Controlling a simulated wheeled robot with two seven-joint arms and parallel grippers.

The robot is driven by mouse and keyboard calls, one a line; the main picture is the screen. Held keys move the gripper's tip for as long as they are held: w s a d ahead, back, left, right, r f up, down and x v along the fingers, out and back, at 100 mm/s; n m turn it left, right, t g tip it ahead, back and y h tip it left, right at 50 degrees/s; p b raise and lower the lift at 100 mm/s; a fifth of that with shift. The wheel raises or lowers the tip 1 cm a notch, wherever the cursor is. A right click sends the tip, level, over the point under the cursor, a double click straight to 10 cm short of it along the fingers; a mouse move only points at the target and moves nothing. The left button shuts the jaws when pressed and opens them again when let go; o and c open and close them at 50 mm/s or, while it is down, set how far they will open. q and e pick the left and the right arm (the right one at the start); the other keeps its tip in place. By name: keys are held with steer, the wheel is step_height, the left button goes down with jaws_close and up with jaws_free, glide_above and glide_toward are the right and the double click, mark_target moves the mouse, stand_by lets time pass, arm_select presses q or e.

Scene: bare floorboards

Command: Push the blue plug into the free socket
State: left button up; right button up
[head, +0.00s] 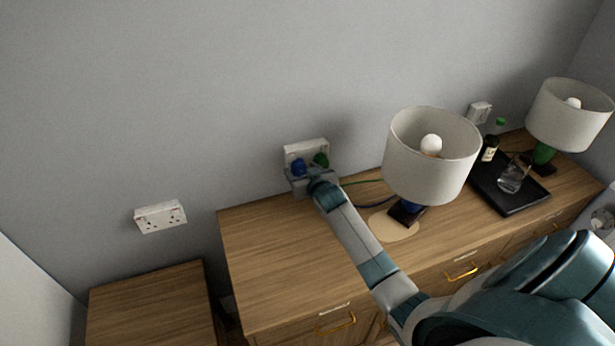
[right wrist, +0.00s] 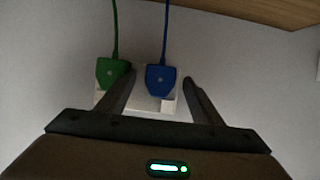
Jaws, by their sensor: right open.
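The blue plug (head: 298,168) is at the left half of the white double wall socket (head: 306,150), above the dresser. The green plug (head: 321,160) is at the right half. My right gripper (head: 309,176) is open right at the socket. In the right wrist view the blue plug (right wrist: 161,79) shows between the two fingers (right wrist: 158,92), with a gap on the right side; the left finger overlaps the edge of the green plug (right wrist: 110,71). The socket plate (right wrist: 146,101) shows behind. I cannot tell how deep the blue plug sits. My left gripper is not in view.
A lamp (head: 432,160) with a blue base stands on the dresser (head: 280,265), right of my forearm. Farther right are a black tray (head: 512,194) with a bottle and glass, and a second lamp (head: 570,115). Another double socket (head: 160,217) is on the wall at left.

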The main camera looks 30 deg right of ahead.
steer(key=shift+s, duration=0.15)
steer(key=b+v, duration=0.4)
steer(key=v, duration=1.3)
steer(key=shift+a, duration=0.1)
stand_by(0.5)
